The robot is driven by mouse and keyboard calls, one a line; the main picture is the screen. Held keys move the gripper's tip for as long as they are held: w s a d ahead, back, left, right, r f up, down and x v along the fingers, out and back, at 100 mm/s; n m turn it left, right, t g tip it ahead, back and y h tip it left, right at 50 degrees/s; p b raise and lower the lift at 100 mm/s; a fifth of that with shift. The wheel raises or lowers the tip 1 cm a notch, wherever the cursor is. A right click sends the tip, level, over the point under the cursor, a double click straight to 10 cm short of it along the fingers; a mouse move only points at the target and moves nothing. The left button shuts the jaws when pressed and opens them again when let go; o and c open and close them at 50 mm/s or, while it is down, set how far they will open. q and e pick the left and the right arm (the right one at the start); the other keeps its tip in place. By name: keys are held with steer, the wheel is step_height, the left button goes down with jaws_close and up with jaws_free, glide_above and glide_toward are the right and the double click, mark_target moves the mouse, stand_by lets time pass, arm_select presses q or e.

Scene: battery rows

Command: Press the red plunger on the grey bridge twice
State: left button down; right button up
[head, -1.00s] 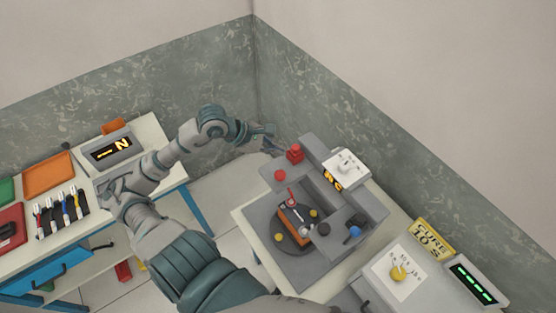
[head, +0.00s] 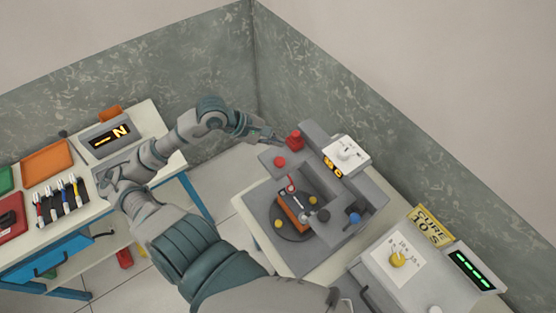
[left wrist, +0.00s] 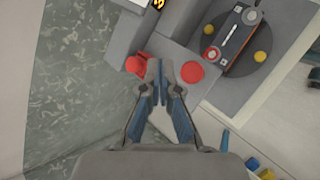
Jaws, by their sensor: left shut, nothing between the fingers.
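The grey bridge (head: 316,143) stands on the machine at the middle right. A round flat red button (head: 279,161) sits on its left end, and a taller red piece (head: 294,141) stands just behind it. I cannot tell for sure which is the plunger. My left gripper (head: 279,139) is shut and empty, close beside the taller red piece. In the left wrist view the closed fingertips (left wrist: 162,70) lie between the taller red piece (left wrist: 137,66) and the round red button (left wrist: 192,71). Contact cannot be told. My right gripper is not in view.
Below the bridge, an orange battery (head: 292,212) lies on a dark round plate. A table with trays (head: 48,165) stands at left. Walls close the back corner.

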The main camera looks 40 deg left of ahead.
arm_select(q)
steer(key=b, duration=0.2)
glide_above(277, 160)
step_height(277, 160, down, 4)
steer(key=shift+s+f, duration=0.1)
steer(key=shift+f, duration=0.05)
steer(key=shift+d+f+b, duration=0.3)
steer(key=shift+f+b, duration=0.25)
steer(key=shift+b, duration=0.1)
steer(key=shift+d+f+b, duration=0.25)
steer(key=shift+f+b, duration=0.25)
steer(key=shift+b, duration=0.1)
steer(key=shift+a, duration=0.55)
steer(key=shift+a+f, duration=0.1)
steer(key=shift+d, duration=0.45)
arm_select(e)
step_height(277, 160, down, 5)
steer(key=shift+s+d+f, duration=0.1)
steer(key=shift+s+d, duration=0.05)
arm_select(q)
steer(key=shift+a, duration=0.3)
